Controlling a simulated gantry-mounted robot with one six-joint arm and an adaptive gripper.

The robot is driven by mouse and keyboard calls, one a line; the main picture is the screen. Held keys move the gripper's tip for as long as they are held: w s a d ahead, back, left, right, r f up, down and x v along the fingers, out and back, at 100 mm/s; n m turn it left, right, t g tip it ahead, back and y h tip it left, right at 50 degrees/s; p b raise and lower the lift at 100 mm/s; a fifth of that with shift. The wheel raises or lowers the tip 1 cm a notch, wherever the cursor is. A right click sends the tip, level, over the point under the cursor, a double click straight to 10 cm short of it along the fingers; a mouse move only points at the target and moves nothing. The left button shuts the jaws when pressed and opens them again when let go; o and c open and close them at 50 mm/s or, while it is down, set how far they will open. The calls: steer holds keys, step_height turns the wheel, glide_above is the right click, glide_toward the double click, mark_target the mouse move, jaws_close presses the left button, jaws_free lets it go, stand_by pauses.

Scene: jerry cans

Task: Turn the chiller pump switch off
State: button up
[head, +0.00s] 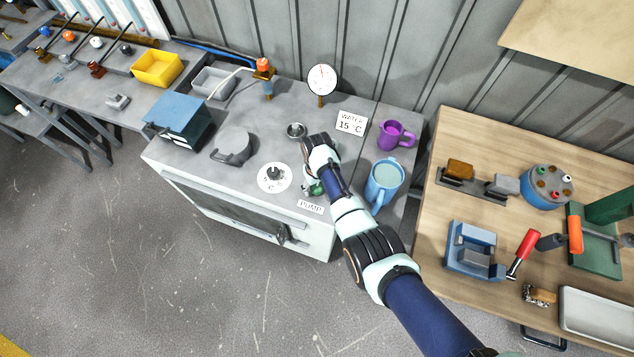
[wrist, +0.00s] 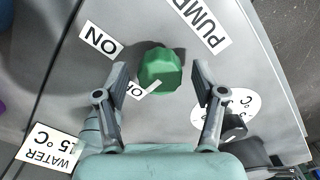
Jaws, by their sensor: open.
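The chiller pump switch is a green faceted knob (wrist: 160,66) on the grey chiller top. My gripper (wrist: 160,76) is open over it, with one finger on each side of the knob. Gaps show between fingers and knob; whether they touch at depth I cannot tell. An ON label (wrist: 102,42) lies up and left of the knob. A second label (wrist: 136,91), partly hidden, shows an O beside the left finger. A white strip on the knob's lower edge points towards it. In the head view my gripper (head: 314,187) mostly hides the knob, behind the PUMP label (head: 311,207).
A °C dial (head: 274,177) sits left of my gripper. A gauge (head: 322,79) and a WATER 15 °C sign (head: 351,122) stand behind. A wooden bench (head: 432,205) holds tools farther right.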

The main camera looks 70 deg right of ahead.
steer(key=shift+r, duration=0.1)
step_height(320, 180, up, 12)
stand_by(0.8)
